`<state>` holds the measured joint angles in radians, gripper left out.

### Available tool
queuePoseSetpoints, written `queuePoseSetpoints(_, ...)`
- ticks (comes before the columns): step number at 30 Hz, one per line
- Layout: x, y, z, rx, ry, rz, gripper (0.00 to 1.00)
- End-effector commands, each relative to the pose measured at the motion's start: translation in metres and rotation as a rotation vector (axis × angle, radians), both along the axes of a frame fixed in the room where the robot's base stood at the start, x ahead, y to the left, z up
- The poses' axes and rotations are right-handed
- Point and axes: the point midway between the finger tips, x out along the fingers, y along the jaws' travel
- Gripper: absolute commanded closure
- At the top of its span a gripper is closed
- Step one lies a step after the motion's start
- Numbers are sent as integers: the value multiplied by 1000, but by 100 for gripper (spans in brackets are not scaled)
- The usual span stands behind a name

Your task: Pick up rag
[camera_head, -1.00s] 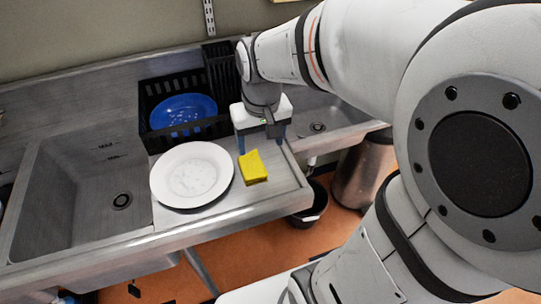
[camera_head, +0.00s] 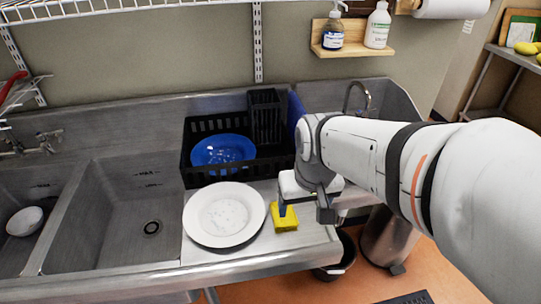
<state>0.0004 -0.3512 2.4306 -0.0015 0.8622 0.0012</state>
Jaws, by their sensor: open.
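The rag looks like a small yellow block or sponge (camera_head: 285,222). It lies on the metal counter, just right of a white plate. My gripper (camera_head: 302,212) is open and points down, close above and to the right of the yellow piece. One finger overlaps the yellow piece in the picture, and I cannot tell whether it touches. The other finger is to its right, over the counter.
The white plate (camera_head: 224,215) has specks on it. Behind it stands a black dish rack (camera_head: 200,130) with a blue plate (camera_head: 222,150). A sink basin (camera_head: 120,215) lies to the left, with a white bowl (camera_head: 25,221) further left. Bins stand below the counter's right end.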

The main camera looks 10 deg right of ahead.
Motion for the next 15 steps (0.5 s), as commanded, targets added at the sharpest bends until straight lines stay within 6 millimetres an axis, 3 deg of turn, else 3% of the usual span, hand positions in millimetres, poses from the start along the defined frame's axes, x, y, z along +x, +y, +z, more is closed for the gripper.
queuePoseSetpoints(4,43,2,-7,1,69,1,27)
queuePoseSetpoints(9,86,5,-31,1,132,3,27)
queuePoseSetpoints(15,119,7,-61,1,185,2,27)
